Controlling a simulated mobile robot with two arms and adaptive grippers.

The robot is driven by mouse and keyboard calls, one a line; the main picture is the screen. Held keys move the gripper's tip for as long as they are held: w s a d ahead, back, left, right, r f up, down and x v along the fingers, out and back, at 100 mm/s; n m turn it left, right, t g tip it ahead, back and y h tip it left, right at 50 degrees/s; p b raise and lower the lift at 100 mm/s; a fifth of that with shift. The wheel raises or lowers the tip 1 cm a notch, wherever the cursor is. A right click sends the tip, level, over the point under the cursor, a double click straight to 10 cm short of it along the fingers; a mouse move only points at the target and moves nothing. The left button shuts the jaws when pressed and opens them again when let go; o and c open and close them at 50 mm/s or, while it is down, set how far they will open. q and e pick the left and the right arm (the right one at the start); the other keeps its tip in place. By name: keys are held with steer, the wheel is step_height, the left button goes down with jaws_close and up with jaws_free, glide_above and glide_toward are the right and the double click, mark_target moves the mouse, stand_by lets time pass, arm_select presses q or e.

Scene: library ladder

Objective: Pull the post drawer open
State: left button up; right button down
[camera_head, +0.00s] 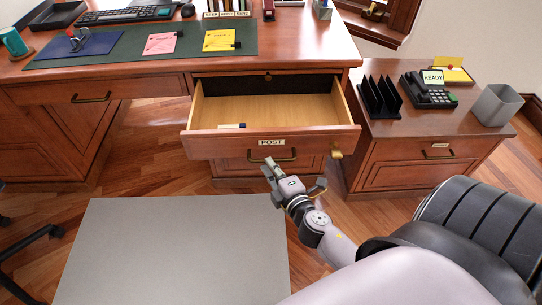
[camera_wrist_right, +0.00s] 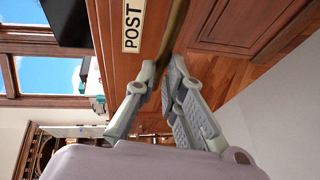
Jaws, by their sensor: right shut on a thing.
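The post drawer (camera_head: 270,140) stands pulled out from the desk, its pale wooden inside (camera_head: 262,108) showing. Its front carries a "POST" label (camera_head: 271,142), which also shows in the right wrist view (camera_wrist_right: 133,25). Below the label is a dark bar handle (camera_head: 286,158). My right gripper (camera_head: 271,164) is at this handle and shut on it; in the right wrist view its fingers (camera_wrist_right: 165,78) close around the bar (camera_wrist_right: 174,28). My left gripper is in neither view.
A small item (camera_head: 232,126) lies inside the drawer by its front. The desk (camera_head: 290,45) holds a green mat with notes. A side cabinet (camera_head: 410,130) with a phone stands at the right. A grey floor panel (camera_head: 170,250) lies in front.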

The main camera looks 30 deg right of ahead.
steer(key=shift+s+d+f, duration=0.2)
steer(key=shift+d+f, duration=0.2)
steer(key=shift+f, duration=0.05)
steer(key=c, duration=1.8)
jaws_free()
steer(key=shift+d, duration=0.15)
steer(key=shift+o, duration=0.7)
steer(key=shift+r, duration=0.15)
steer(key=shift+a, duration=0.2)
steer(key=v, duration=0.7)
steer(key=shift+s+r, duration=0.2)
steer(key=shift+s, duration=0.05)
steer(key=shift+f, duration=0.1)
